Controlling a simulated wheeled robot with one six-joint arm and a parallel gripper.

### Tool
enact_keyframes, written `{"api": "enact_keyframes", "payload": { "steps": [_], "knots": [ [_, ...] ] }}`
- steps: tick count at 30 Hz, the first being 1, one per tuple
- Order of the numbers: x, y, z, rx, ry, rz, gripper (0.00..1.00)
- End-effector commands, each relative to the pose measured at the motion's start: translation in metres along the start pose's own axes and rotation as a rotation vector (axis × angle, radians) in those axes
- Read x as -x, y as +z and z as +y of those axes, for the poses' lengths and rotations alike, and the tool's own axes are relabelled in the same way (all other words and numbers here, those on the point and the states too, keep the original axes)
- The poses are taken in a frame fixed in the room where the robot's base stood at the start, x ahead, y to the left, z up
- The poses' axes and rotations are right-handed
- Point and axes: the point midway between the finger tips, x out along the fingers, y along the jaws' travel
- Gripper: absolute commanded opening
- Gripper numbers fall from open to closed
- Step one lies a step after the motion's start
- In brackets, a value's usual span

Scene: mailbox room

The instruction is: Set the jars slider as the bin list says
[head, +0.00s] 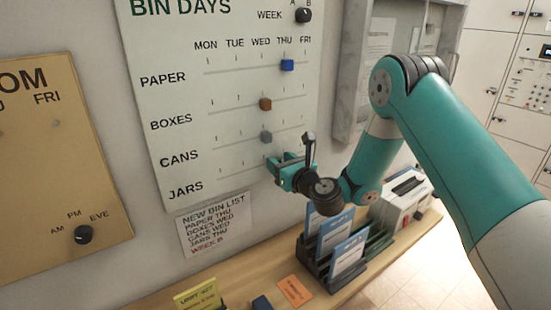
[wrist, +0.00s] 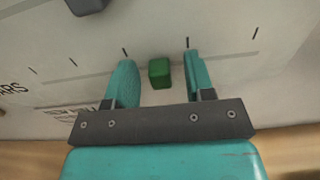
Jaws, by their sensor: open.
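The jars slider is a green block (wrist: 159,72) in the wrist view, on the lowest row of the bin days board (head: 180,105). It appears between the third and fourth day ticks; its exact setting is unclear. My gripper (wrist: 159,84) is open, with one finger on each side of the green block and visible gaps. In the head view my gripper (head: 287,171) covers the jars slider at the right of that row. The bin list (head: 214,226) is a paper below the board and reads PAPER THU, BOXES WED, CANS WED, JARS THU, WEEK B.
The blue paper slider (head: 287,65) is at THU. The brown boxes slider (head: 265,104) and grey cans slider (head: 266,138) are at WED. A black week knob (head: 303,15) is at the top. A letter rack (head: 318,267) stands on the wooden shelf below.

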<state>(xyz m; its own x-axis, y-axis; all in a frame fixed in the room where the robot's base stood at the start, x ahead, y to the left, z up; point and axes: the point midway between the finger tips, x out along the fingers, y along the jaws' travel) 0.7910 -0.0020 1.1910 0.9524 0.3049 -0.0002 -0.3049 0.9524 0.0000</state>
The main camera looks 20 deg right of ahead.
Motion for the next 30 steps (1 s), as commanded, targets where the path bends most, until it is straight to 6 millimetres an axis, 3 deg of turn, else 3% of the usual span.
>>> {"api": "enact_keyframes", "payload": {
  "steps": [5, 9, 12, 17, 24, 30],
  "knots": [
    [0.0, 0.0, 0.001, 0.0, 0.002, 0.0, 0.49],
    [-0.001, 0.0, 0.002, 0.0, 0.003, 0.0, 0.17],
    [-0.001, 0.0, 0.002, 0.0, 0.004, 0.0, 0.0],
    [-0.001, 0.0, 0.0, 0.0, 0.003, -0.001, 0.0],
    [-0.001, 0.0, -0.028, -0.001, 0.003, -0.001, 0.0],
    [-0.001, 0.0, -0.028, -0.001, 0.005, 0.0, 0.0]
  ]
}}
